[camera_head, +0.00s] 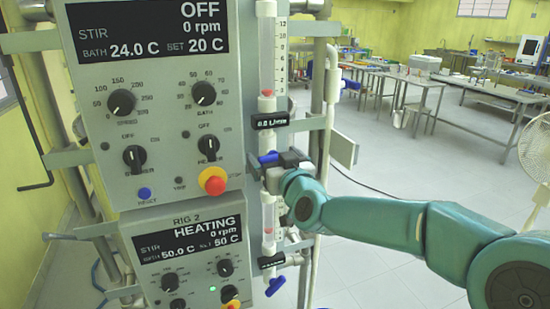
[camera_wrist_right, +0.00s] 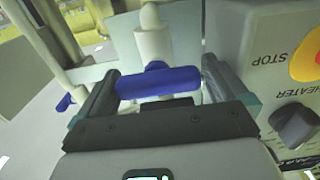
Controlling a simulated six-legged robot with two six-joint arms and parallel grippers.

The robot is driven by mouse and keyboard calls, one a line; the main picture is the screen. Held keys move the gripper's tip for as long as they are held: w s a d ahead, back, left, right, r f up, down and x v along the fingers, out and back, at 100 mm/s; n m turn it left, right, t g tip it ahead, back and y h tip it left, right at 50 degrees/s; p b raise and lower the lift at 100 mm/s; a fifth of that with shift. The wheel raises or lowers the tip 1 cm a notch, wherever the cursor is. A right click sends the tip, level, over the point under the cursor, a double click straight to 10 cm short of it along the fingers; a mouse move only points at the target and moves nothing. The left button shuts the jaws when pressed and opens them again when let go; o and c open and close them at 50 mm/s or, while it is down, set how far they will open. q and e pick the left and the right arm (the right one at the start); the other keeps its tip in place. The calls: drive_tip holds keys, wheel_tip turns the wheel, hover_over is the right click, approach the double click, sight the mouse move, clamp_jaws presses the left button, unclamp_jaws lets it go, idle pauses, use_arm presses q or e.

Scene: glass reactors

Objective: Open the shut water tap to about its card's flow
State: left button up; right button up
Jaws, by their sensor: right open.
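A blue tap handle (camera_head: 268,157) sits on the upper flow tube, below a small black readout (camera_head: 269,121) that seems to read 0.0 L/min. My right gripper (camera_head: 268,170) is at this handle. In the right wrist view the blue handle (camera_wrist_right: 158,82) lies crosswise between the two open fingers (camera_wrist_right: 160,72), its ends close to them; I cannot tell whether they touch. A white tube (camera_wrist_right: 154,45) stands behind it. A second blue tap handle (camera_head: 276,286) is lower down, tilted, under another black readout (camera_head: 271,260). I cannot make out a flow card. My left gripper is out of view.
The upper control panel (camera_head: 150,70) reads OFF, 0 rpm; its red-and-yellow stop button (camera_head: 212,181) is just left of my gripper. The lower RIG 2 panel (camera_head: 187,262) reads HEATING. Pipes (camera_head: 330,90) stand behind the tap. Tables (camera_head: 410,83) are far back, with open floor between.

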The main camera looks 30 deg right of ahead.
drive_tip(key=shift+d, duration=0.15)
drive_tip(key=c, duration=0.7)
drive_tip(key=n+p, duration=0.1)
drive_tip(key=n, duration=0.4)
drive_tip(key=shift+n, duration=0.4)
drive_tip(key=n+p, duration=0.1)
drive_tip(key=n, duration=0.5)
drive_tip(key=shift+f+p, duration=0.15)
drive_tip(key=shift+p, duration=0.2)
drive_tip(key=o, duration=0.7)
drive_tip(key=shift+a, duration=0.2)
drive_tip(key=shift+s, duration=0.15)
